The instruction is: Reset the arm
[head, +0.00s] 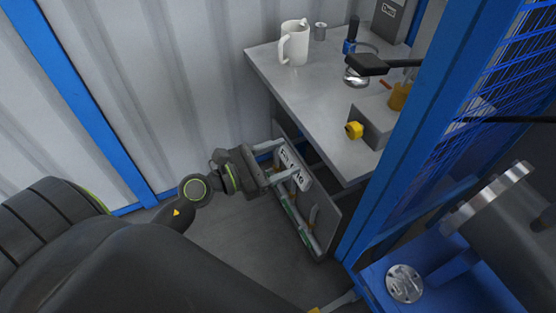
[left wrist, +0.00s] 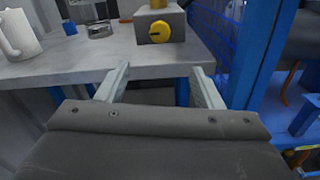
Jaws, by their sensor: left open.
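My left gripper (head: 283,161) is open, low in front of the grey bench's near edge in the head view. Its fingers point right, close to a white lettered label (head: 295,168) on a grey panel or rack (head: 318,225) below the bench. I cannot tell whether they touch it. In the left wrist view my left gripper (left wrist: 160,86) shows two pale fingers spread apart, with nothing between them. The bench edge and the dark gap under it lie beyond the fingertips. My right gripper is not in view.
The grey bench (head: 315,105) holds a white pitcher (head: 294,43), a grey box with a yellow knob (head: 354,130), and a round metal-rimmed item (head: 359,74). A blue post (head: 415,125) and mesh stand at right. Floor (head: 225,235) is open left of the panel.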

